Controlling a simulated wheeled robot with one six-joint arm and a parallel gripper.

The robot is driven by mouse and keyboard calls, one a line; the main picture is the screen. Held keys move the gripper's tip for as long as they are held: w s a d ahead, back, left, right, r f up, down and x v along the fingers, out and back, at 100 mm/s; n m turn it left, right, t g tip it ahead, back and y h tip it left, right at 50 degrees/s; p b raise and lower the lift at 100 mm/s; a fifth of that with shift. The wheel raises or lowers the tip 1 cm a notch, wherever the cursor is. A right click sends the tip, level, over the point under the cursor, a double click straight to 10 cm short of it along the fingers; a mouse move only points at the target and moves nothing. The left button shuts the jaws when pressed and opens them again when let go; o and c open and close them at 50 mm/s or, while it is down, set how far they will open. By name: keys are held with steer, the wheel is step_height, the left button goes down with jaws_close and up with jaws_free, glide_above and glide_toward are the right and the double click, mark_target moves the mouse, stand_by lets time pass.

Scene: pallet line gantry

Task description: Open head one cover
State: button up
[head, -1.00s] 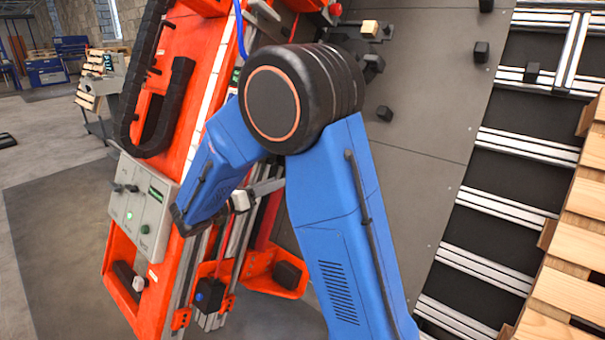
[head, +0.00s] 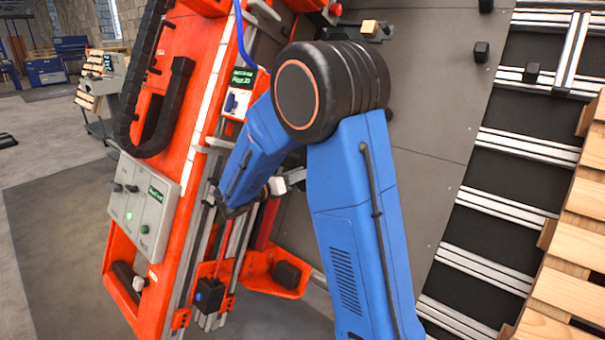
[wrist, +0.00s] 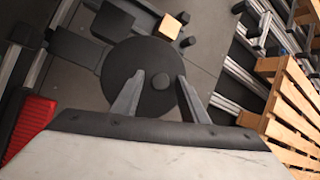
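In the wrist view a dark round disc with a small knob (wrist: 162,82) fills the middle; it looks like the head cover, though no label shows on it. My gripper (wrist: 160,77) is open, with its two grey fingers apart on either side of the knob in this view. I cannot tell how far the fingertips are from the knob or whether they touch it. In the head view my gripper (head: 295,176) shows only partly, as my blue arm covers it. The disc is hidden there behind my arm.
An orange machine frame (head: 205,60) stands left, with a grey control panel (head: 142,207) and a small box with a green display (head: 242,80). A tan block (head: 369,28) is on the grey back panel (head: 430,110). Wooden pallet slats (head: 570,265) stand right.

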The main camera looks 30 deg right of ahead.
jaws_close()
steer(key=w+a, duration=0.1)
steer(key=w+a+r, duration=0.1)
steer(key=w+a, duration=0.1)
steer(key=a, duration=0.1)
steer(key=shift+r, duration=0.3)
steer(key=shift+c, duration=0.2)
jaws_free()
steer(key=shift+w, duration=0.1)
steer(key=shift+o, duration=0.2)
steer(key=shift+w+d+f, duration=0.1)
steer(key=shift+d+f, duration=0.05)
steer(key=shift+f, duration=0.05)
